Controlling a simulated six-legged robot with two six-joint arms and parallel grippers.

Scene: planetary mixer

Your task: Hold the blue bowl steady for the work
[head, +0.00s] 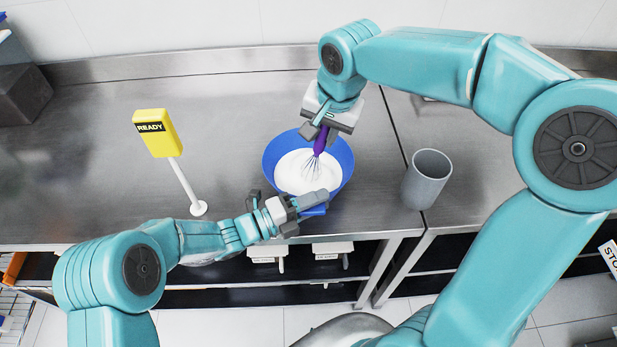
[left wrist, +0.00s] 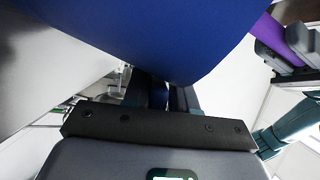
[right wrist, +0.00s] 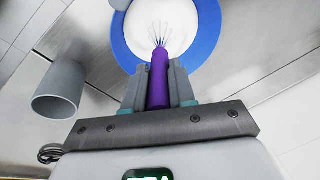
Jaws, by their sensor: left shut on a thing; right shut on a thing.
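The blue bowl (head: 345,155) stands on the steel counter near its front edge, with white contents (head: 297,172) inside. My left gripper (head: 312,205) is shut on the bowl at its front side; in the left wrist view the blue bowl (left wrist: 160,35) fills the top and hides most of the fingertips. My right gripper (head: 325,125) is above the bowl, shut on the purple handle of a whisk (head: 320,142). In the right wrist view the whisk (right wrist: 159,80) points into the bowl, its wires at the white contents. How deep the wires reach is unclear.
A grey cup (head: 427,178) stands right of the bowl, across a counter seam. A yellow sign reading READY (head: 157,133) stands on a white post at left. A dark box (head: 22,95) sits at the far left.

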